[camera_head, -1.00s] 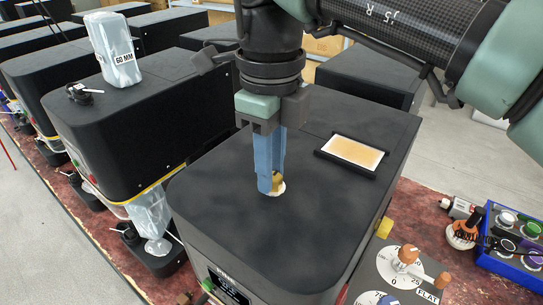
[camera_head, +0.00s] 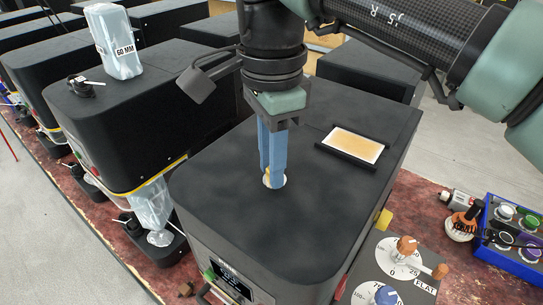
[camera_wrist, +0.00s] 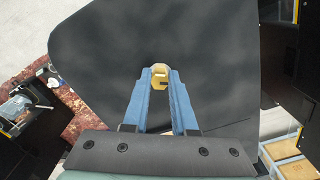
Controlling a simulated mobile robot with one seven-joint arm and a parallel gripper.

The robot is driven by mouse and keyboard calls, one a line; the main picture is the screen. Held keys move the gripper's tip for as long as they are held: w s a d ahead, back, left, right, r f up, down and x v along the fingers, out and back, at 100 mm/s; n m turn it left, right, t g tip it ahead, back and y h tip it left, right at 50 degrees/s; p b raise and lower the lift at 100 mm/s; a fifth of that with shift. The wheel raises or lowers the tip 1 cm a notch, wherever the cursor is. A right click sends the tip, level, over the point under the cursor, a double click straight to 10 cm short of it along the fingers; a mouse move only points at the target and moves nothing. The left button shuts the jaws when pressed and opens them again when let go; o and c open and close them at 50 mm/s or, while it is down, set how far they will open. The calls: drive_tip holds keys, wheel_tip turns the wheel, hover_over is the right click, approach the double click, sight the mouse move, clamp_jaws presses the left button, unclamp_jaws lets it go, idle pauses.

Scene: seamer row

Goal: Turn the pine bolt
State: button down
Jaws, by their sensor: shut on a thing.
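The pine bolt shows as a small yellow-brown knob (camera_wrist: 159,75) between my fingertips in the wrist view. In the head view the fingers hide most of the bolt.
A framed tan panel (camera_head: 353,144) lies on the seamer top to the right. A dial plate (camera_head: 400,262) with orange knobs and a blue tray (camera_head: 508,240) of round pots are at the lower right. Another dark machine (camera_head: 135,115) stands close on the left.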

drive_tip(key=n, duration=0.4)
drive_tip(key=shift+d+n, duration=0.1)
drive_tip(key=shift+n, duration=1.8)
drive_tip(key=c, duration=0.7)
unclamp_jaws()
drive_tip(key=shift+s+r+p, duration=0.1)
drive_tip(key=shift+r+p, duration=0.05)
drive_tip(key=shift+p, duration=0.2)
wheel_tip(320, 180, up, 13)
drive_tip(key=p, duration=1)
